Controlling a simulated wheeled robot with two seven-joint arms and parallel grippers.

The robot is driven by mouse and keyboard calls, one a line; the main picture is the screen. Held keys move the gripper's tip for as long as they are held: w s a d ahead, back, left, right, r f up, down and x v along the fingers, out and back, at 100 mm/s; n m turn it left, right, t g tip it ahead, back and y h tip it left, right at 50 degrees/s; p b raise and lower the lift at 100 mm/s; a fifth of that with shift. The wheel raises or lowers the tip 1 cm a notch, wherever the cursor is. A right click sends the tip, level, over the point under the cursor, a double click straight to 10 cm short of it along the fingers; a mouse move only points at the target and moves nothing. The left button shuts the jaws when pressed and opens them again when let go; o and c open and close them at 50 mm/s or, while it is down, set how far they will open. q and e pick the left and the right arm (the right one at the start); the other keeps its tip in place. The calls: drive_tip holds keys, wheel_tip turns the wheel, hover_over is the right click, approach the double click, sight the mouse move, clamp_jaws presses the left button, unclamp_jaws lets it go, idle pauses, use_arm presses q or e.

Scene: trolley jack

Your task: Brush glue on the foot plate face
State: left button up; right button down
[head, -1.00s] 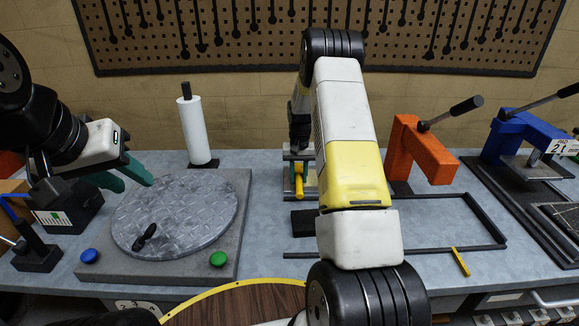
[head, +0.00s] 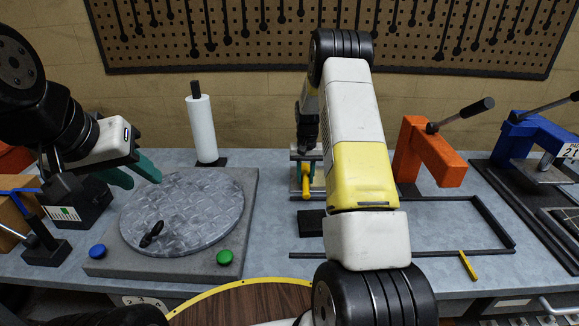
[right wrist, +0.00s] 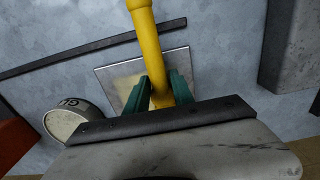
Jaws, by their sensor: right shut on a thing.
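My right gripper (right wrist: 166,90) is shut on the yellow handle of a brush (right wrist: 142,18); in the head view the right gripper (head: 307,162) and brush (head: 305,182) are partly hidden by my arm. Under the brush, the right wrist view shows a square metal plate (right wrist: 180,62), apparently the foot plate, with a pale yellowish patch beside the fingers. The brush tip is hidden between the fingers, so contact cannot be told. A round pot marked "GL" (right wrist: 72,120) is at lower left, partly covered by the gripper body. My left gripper (head: 133,176) is open and empty by the turntable.
A round metal turntable (head: 190,205) with a black knob stands at left, with blue and green buttons. A paper roll (head: 202,130) stands behind it. An orange press (head: 432,155) and a blue press (head: 525,135) stand right. A dark rail frame (head: 480,215) lies on the bench.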

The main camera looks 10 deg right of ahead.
drive_tip(key=shift+s+d, duration=0.3)
drive_tip(key=shift+d, duration=0.9)
drive_tip(key=shift+s+d, duration=0.35)
drive_tip(key=shift+d, duration=0.85)
drive_tip(key=shift+s+d, duration=0.3)
drive_tip(key=shift+d, duration=0.9)
drive_tip(key=shift+r, duration=0.15)
wheel_tip(320, 180, up, 7)
drive_tip(key=s+a, duration=0.3)
drive_tip(key=s, duration=0.3)
drive_tip(key=shift+s, duration=0.15)
drive_tip(key=shift+f, duration=0.25)
drive_tip(key=shift+f, duration=2.85)
